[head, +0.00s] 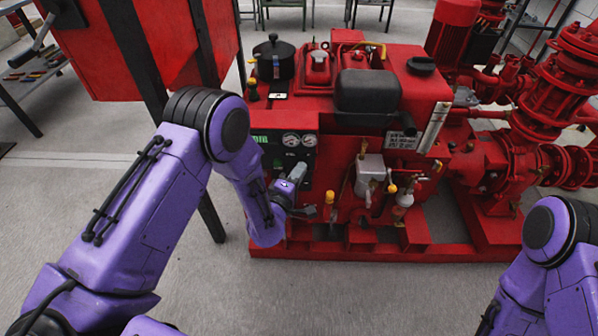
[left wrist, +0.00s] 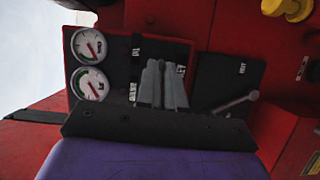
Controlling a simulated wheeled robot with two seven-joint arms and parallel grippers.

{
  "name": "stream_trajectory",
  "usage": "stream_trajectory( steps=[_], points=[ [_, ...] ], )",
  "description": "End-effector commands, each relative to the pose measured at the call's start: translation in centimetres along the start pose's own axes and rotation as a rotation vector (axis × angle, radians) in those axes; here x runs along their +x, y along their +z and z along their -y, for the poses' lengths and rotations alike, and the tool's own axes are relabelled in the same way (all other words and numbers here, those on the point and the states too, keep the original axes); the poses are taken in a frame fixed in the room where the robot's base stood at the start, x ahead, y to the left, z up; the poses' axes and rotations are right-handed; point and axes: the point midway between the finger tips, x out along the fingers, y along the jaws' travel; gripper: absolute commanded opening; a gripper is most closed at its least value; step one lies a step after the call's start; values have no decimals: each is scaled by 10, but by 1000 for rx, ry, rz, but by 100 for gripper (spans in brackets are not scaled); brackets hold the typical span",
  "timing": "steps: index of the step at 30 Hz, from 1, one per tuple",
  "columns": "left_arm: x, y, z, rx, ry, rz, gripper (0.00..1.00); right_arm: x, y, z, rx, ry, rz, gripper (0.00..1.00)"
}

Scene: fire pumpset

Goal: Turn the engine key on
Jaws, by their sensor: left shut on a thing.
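The control panel (head: 290,150) of the red pumpset is black, with a green-lit display and two round white gauges. The gauges (left wrist: 90,65) also show at the left in the left wrist view. My left gripper (head: 298,172) is at the panel just below the gauges. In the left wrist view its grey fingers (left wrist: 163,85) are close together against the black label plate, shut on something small. The engine key itself is hidden by the fingers, so its angle cannot be told. My right arm shows at the right edge of the head view, its gripper out of sight.
A metal lever (left wrist: 235,103) sits right of the fingers in the left wrist view. A black pot (head: 273,60) stands on top of the pumpset (head: 330,95). A red cabinet (head: 110,45) on dark legs stands left of it. Red pipework (head: 545,110) is at the right.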

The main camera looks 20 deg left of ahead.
Motion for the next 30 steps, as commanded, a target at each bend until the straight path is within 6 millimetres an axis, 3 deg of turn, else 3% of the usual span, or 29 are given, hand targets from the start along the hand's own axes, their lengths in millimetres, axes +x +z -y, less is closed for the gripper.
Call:
stream_trajectory(
  steps=[18, 30],
  points=[
    [0, 2, -7, 432, -180, 2, 0, -38, -16, -3, 0, 0, 0, 0],
    [0, 3, -6, 645, -269, 3, 0, -50, -20, -4, 0, 0, 0, 0]
  ],
)
